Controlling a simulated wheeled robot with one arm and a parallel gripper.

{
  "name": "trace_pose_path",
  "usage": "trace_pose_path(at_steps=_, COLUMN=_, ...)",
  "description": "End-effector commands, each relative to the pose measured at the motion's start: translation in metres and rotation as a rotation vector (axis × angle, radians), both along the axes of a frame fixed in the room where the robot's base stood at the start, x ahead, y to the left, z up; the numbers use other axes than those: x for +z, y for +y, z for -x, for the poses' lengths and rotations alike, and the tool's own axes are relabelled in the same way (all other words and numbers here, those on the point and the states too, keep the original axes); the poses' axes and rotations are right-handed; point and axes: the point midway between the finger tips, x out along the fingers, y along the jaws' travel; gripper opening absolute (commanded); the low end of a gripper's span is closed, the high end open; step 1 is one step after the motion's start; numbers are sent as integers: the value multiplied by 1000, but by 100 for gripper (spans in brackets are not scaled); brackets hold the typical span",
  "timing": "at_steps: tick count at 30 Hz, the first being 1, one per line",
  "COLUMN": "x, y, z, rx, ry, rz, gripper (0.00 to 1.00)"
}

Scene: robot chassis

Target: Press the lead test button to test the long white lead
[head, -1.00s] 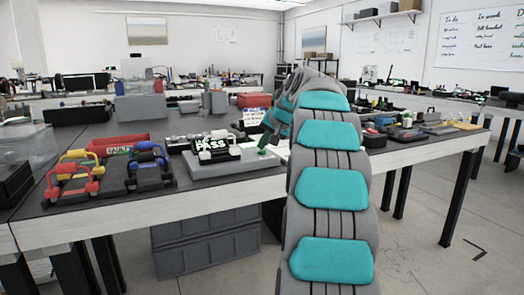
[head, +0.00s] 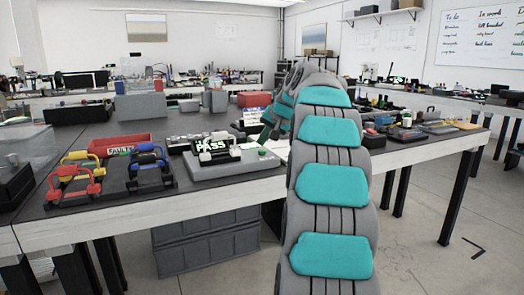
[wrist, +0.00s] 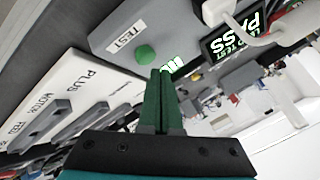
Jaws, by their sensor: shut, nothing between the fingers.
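The lead tester (head: 235,167) is a grey box on the near bench in the head view. Its dark display (head: 213,146) reads PASS, and the display (wrist: 236,32) also reads LEAD TEST in the wrist view. The green round button (wrist: 146,54) sits beside a TEST label (wrist: 126,37). In the head view my gripper (head: 266,134) is above the button.
Red and yellow handled fixtures (head: 75,178) and a blue-handled one (head: 150,168) stand left of the tester. A red bin (head: 119,145) is behind them. A PLUS-labelled panel (wrist: 75,95) lies beside the tester in the wrist view. Bare floor lies right of the bench.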

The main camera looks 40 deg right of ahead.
Motion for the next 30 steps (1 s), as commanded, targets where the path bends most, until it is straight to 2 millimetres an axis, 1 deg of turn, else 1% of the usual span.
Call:
trace_pose_path(at_steps=17, x=48, y=0, z=0, rx=1, ry=1, rz=-1, gripper=0)
trace_pose_path(at_steps=30, x=49, y=0, z=0, rx=1, ry=1, rz=-1, gripper=0)
